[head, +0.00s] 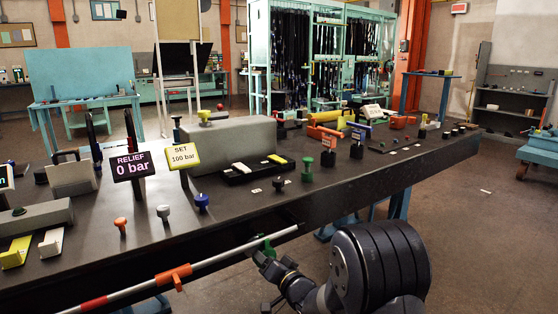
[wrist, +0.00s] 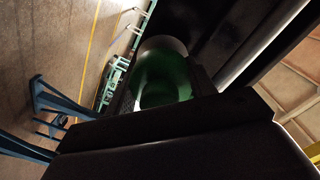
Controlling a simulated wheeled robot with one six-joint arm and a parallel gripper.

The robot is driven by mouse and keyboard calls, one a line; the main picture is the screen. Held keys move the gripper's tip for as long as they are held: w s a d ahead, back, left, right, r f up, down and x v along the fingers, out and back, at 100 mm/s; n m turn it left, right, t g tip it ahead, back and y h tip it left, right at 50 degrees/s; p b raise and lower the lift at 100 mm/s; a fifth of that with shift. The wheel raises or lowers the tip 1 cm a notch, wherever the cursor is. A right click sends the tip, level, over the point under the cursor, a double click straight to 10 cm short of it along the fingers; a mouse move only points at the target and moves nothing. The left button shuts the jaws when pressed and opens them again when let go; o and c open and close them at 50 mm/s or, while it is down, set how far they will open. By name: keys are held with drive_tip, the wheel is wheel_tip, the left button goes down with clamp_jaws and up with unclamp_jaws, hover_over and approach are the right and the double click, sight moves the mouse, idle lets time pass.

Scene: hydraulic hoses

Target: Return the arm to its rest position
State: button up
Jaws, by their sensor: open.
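My arm reaches from the bottom right of the head view to the front edge of the dark bench. My gripper (head: 262,254) is open, low in front of that edge, close to a green piece (head: 269,246) at the pale rod (head: 228,257). In the wrist view a round green hollow shape (wrist: 163,82) shows just beyond the dark gripper body, between the jaws of my gripper (wrist: 160,98). Whether the jaws touch it I cannot tell. The gripper body hides the lower part of that view.
The bench (head: 330,195) carries a RELIEF 0 bar sign (head: 132,166), a SET 100 bar sign (head: 183,155), coloured knobs and a grey block (head: 235,145). An orange clip (head: 173,276) sits on the rod. Open floor (head: 475,225) lies right of the bench.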

drive_tip(key=shift+s+d, duration=0.1)
drive_tip(key=f+p+v, duration=0.1)
drive_tip(key=v, duration=1)
drive_tip(key=x, duration=0.3)
drive_tip(key=b+x, duration=0.1)
drive_tip(key=x, duration=0.7)
drive_tip(key=shift+r, duration=0.35)
drive_tip(key=n+b, duration=0.3)
drive_tip(key=n, duration=0.2)
drive_tip(key=n+b, duration=0.2)
drive_tip(key=n, duration=0.2)
drive_tip(key=shift+n+t, duration=0.3)
drive_tip(key=n+b, duration=0.2)
drive_tip(key=n, duration=0.2)
drive_tip(key=shift+h, duration=0.3)
drive_tip(key=n+b, duration=0.1)
drive_tip(key=n, duration=0.3)
drive_tip(key=shift+r, duration=0.15)
drive_tip(key=shift+s+d, duration=0.2)
drive_tip(key=shift+s+r, duration=0.1)
drive_tip(key=shift+r, duration=0.05)
